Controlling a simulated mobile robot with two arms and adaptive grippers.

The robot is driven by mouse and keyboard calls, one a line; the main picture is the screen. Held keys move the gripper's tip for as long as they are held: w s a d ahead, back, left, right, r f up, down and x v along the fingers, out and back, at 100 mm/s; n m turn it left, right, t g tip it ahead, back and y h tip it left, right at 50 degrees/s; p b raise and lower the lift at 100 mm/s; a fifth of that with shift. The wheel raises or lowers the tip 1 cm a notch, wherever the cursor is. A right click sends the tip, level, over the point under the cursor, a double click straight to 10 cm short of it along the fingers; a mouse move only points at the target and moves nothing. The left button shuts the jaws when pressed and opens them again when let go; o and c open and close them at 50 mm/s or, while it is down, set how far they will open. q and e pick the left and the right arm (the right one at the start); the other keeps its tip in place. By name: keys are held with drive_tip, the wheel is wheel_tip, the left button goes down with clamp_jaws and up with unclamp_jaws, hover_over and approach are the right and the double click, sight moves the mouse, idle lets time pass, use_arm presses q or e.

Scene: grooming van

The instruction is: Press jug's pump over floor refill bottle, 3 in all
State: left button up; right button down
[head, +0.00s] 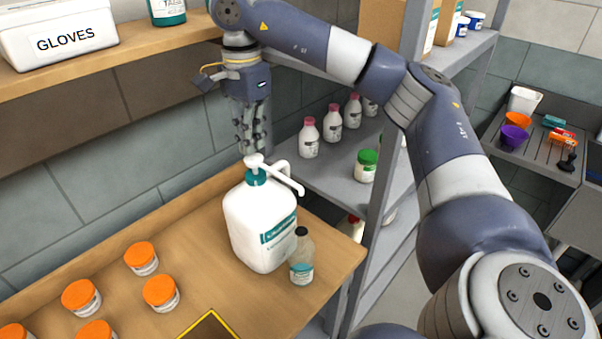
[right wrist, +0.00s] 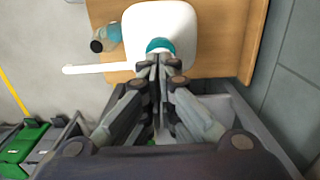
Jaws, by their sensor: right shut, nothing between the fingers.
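A white jug (head: 258,228) with a teal collar and label stands on the wooden bench. Its white pump head (head: 254,161) has a long spout pointing right. A small clear bottle (head: 301,271) with a dark cap and teal label stands beside the jug, below the spout side. My right gripper (head: 256,150) points down, fingers shut and empty, right at the pump head; whether it touches is unclear. In the right wrist view the jug (right wrist: 180,18), spout (right wrist: 95,69) and bottle (right wrist: 114,33) show beyond the fingertips (right wrist: 158,62), which hide the pump head. My left gripper is not in view.
Several orange-lidded jars (head: 142,258) stand on the bench at left, near a yellow-edged dark panel (head: 210,328). Grey shelving (head: 330,180) with pink-capped bottles and a green-lidded jar (head: 366,166) is behind right. An upper shelf (head: 130,50) holds a gloves box (head: 60,38).

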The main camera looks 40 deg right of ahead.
sight(254, 157)
drive_tip(key=shift+f, duration=0.25)
idle(0.4)
drive_tip(key=shift+f+b, duration=1.1)
drive_tip(key=shift+f, duration=0.55)
drive_tip(key=shift+r+p, duration=1.65)
drive_tip(key=shift+r, duration=0.2)
drive_tip(key=shift+f, duration=0.15)
